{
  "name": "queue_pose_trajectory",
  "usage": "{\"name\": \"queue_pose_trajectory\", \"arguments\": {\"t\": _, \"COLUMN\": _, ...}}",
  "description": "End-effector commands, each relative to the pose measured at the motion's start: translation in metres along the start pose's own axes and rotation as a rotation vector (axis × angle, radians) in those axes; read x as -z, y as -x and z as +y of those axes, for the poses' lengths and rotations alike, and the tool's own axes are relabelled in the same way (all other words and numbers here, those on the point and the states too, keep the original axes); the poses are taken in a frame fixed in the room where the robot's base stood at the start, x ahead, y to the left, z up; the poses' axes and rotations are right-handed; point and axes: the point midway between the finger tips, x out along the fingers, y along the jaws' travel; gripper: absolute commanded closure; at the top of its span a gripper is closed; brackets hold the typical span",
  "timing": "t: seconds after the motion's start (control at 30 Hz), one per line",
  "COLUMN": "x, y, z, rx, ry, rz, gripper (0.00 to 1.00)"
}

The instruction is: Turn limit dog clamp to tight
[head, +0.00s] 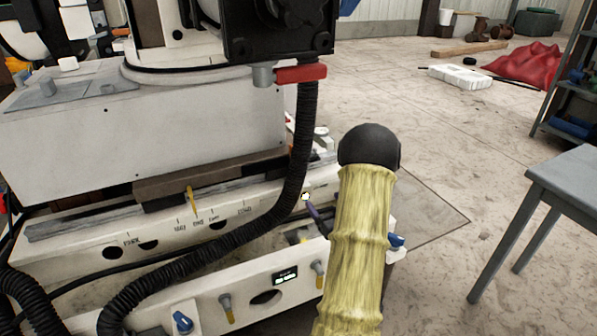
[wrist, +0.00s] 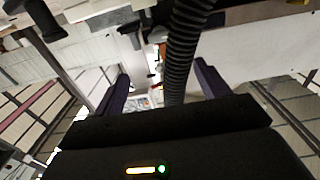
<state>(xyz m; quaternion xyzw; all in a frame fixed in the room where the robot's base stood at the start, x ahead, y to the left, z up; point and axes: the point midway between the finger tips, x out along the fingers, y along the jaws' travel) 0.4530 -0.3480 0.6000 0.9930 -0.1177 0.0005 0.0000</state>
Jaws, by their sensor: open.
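The machine's white rail (head: 225,225) carries printed marks and dark oval holes. A small pale yellow piece (head: 305,196) sits on its right part, close to my gripper; I cannot tell whether it is the limit dog clamp. A blue knob (head: 182,321) is on the lower white panel, and another blue piece (head: 396,240) shows right of my arm. My gripper (wrist: 162,78) is open, with its two dark purple fingers apart. In the head view my arm hides most of it; one finger (head: 314,213) shows beside the rail. Nothing is seen held.
A black ribbed hose (head: 302,150) hangs in front of the rail; in the wrist view the hose (wrist: 181,60) appears between the fingers. A red lever (head: 300,74) is above. A grey table (head: 565,180) stands right. Floor between is clear.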

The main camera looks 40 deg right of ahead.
Motion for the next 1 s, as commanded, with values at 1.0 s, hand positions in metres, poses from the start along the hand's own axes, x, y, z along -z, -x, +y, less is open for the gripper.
{"name": "queue_pose_trajectory", "arguments": {"t": 1.0, "x": -0.003, "y": -0.131, "z": -0.001, "rx": 0.003, "ry": 0.003, "rz": 0.002, "gripper": 0.25}}
